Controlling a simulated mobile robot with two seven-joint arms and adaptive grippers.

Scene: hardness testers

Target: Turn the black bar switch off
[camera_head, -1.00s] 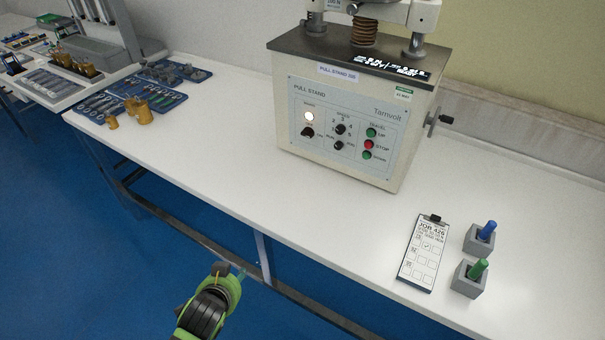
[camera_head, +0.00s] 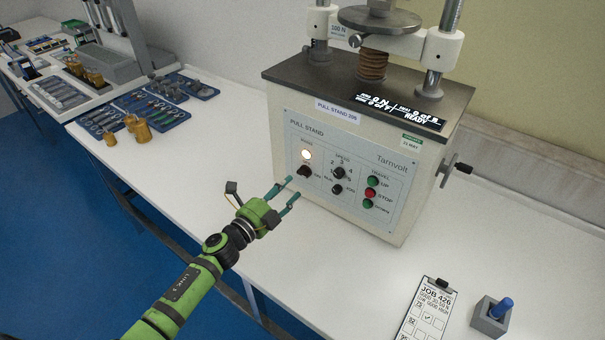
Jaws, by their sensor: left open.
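The pull stand (camera_head: 350,150) is a cream machine with a dark top, standing on the white bench. Its front panel (camera_head: 395,165) carries a black bar switch (camera_head: 304,172) at the left, below a lit round lamp (camera_head: 306,155). My left gripper (camera_head: 293,188) is open and empty. Its two teal fingers point at the panel's lower left, just below and left of the black bar switch. I cannot tell whether a fingertip touches the panel. The right gripper is not in view.
Two more black knobs (camera_head: 339,173) and green and red buttons (camera_head: 370,193) sit right of the switch. A clipboard (camera_head: 427,312) and a grey block with a blue peg (camera_head: 492,318) lie at the front right. Blue trays (camera_head: 135,120) and brass weights (camera_head: 139,129) are at the left.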

